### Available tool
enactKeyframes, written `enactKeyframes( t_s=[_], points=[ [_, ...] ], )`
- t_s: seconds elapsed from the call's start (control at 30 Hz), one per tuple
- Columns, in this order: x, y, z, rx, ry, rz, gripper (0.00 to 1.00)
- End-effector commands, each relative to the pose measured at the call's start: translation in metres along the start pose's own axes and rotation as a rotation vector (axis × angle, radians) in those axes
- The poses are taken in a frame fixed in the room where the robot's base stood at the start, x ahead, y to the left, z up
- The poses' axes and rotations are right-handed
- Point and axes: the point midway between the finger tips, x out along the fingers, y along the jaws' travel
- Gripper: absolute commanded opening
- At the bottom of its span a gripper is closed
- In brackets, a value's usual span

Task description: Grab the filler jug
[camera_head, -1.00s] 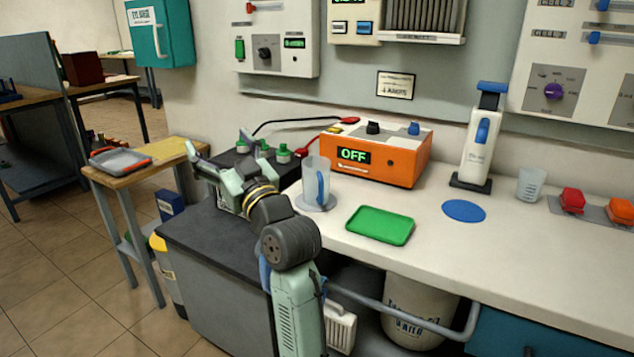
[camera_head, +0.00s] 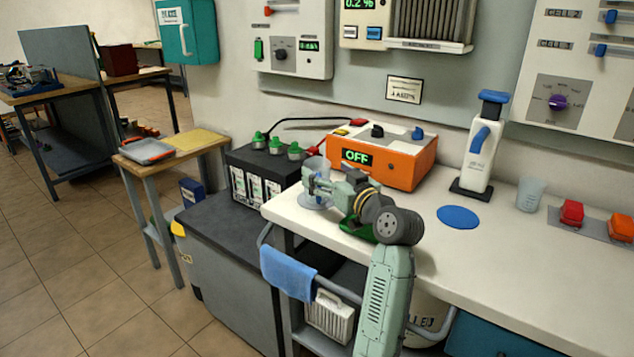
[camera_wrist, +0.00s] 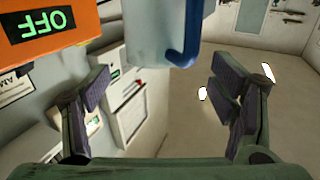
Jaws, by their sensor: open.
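The filler jug (camera_head: 315,167) is a clear, upright jug with a blue handle, standing on a pale round base at the left end of the white counter. My gripper (camera_head: 322,187) is in front of it and hides much of its body. In the wrist view, the jug (camera_wrist: 148,28) and its blue handle (camera_wrist: 188,40) show large at the top, in line with the gap between the fingers. My gripper (camera_wrist: 165,92) is open there with nothing between its pads. I cannot tell whether it touches the jug.
An orange charger (camera_head: 400,165) reading OFF stands just behind the jug. A battery with green caps (camera_head: 262,180) is at the left. A green tray (camera_head: 357,231) is mostly hidden under my arm. A blue disc (camera_head: 458,217), a white dispenser (camera_head: 480,155) and a clear beaker (camera_head: 530,194) stand to the right.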

Motion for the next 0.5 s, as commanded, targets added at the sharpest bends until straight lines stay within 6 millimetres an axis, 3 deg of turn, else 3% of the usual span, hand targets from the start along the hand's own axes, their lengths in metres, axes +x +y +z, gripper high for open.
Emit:
enactKeyframes(
  t_s=[0.5],
  points=[
    [0.056, 0.004, 0.004, 0.000, 0.000, 0.001, 0.78]
  ],
)
